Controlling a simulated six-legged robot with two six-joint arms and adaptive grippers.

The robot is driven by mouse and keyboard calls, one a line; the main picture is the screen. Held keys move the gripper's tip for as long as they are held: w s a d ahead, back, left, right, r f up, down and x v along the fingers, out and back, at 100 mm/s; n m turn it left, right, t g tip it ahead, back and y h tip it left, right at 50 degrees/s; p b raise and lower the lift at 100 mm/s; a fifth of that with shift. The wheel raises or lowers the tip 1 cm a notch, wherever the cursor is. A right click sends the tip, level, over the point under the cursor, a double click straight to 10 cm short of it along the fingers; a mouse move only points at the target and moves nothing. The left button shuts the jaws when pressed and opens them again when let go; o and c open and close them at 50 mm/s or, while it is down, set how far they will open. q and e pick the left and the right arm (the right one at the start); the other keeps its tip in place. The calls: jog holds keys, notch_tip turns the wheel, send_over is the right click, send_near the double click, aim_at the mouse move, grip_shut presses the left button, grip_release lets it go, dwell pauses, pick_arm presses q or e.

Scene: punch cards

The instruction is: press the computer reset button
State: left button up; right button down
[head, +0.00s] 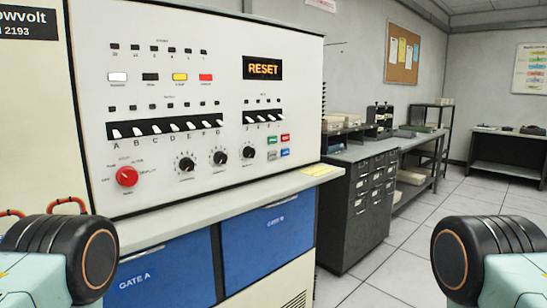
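The computer's front panel (225,95) is pale and fills the left and middle of the head view. An orange-lit display (262,68) on it reads RESET. Below the display, at the panel's right, is a small cluster of push buttons: a green one (272,141), a red one (285,138), a grey one (272,155) and a blue one (285,153). Their labels are too small to read, so I cannot tell which one is the reset button. Neither of my grippers is in view; only parts of my own body show at both lower corners.
A red rotary knob (127,176), black dials (219,158) and white toggle switches (167,127) share the panel. A grey ledge (220,206) juts out below, with a yellow note (318,171). A dark drawer cabinet (355,200) stands to the right. Tiled floor (410,235) there is clear.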

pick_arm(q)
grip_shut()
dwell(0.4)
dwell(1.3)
